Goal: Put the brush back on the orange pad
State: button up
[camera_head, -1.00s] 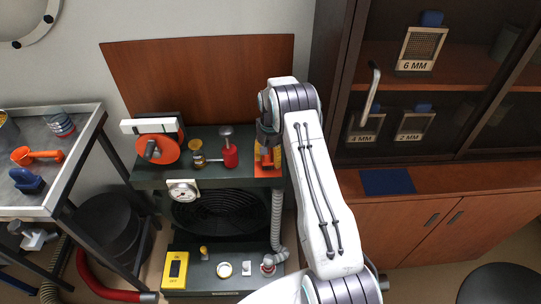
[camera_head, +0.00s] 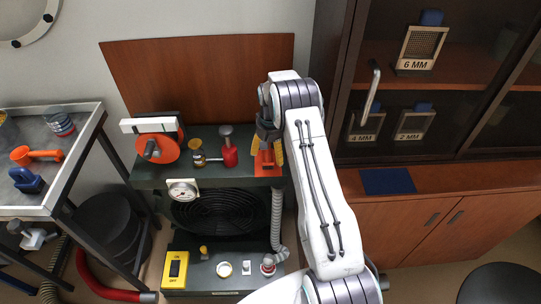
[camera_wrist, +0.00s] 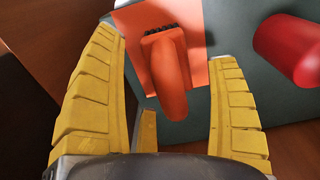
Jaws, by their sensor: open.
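The orange brush (camera_wrist: 170,72), with dark bristles at its far end, lies on the orange pad (camera_wrist: 199,71) in the wrist view. The pad also shows in the head view (camera_head: 265,171) at the right end of the dark green bench top. My gripper (camera_wrist: 165,52) is open, with its yellow fingers apart on both sides of the brush handle and no visible contact. In the head view my gripper (camera_head: 267,147) is over the pad, and the brush is partly hidden by it.
A red weight-like object with a grey knob (camera_head: 230,154) stands just left of the pad. A brass item (camera_head: 199,158) and an orange disc (camera_head: 157,149) are farther left. A dark cabinet (camera_head: 345,120) stands close on the right.

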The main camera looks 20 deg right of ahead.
notch_tip(320, 180, up, 10)
jog(key=shift+f+b, duration=0.2)
jog(key=shift+b, duration=0.15)
jog(key=s+a+r+n+t, duration=0.1)
jog(key=s+a+r, duration=0.3)
jog(key=s+r, duration=0.3)
jog(key=s+a+r+n+t, duration=0.1)
jog(key=s+a+r, duration=0.35)
jog(key=r, duration=0.45)
jog(key=s+a+n+t, duration=0.1)
jog(key=s+a, duration=0.3)
jog(key=s, duration=1.9)
jog(key=shift+a+n+t, duration=0.2)
jog(key=shift+n+t, duration=0.2)
jog(key=shift+n, duration=0.4)
